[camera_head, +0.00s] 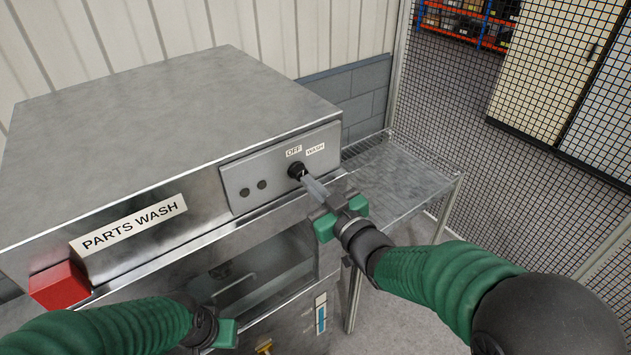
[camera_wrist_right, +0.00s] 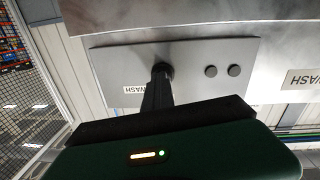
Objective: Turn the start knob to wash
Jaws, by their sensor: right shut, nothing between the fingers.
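The start knob (camera_head: 297,170) is a small black round knob on the grey control panel (camera_head: 274,190) of the parts washer, below the OFF and WASH labels. My right gripper (camera_head: 306,180) is shut with nothing between its fingers, and its fingertips are at the knob. In the right wrist view the knob (camera_wrist_right: 162,70) shows at the tip of the dark fingers, which partly hide it; I cannot tell whether they touch. The knob's pointer direction is too small to tell. My left gripper (camera_head: 226,334) is low at the front of the washer; its fingers are not clear.
Two small black buttons (camera_head: 253,189) sit left of the knob. A red box (camera_head: 60,286) is at the washer's front left corner. A wire-topped metal table (camera_head: 400,182) stands to the right, apparently empty. A mesh fence (camera_head: 520,110) closes the right side.

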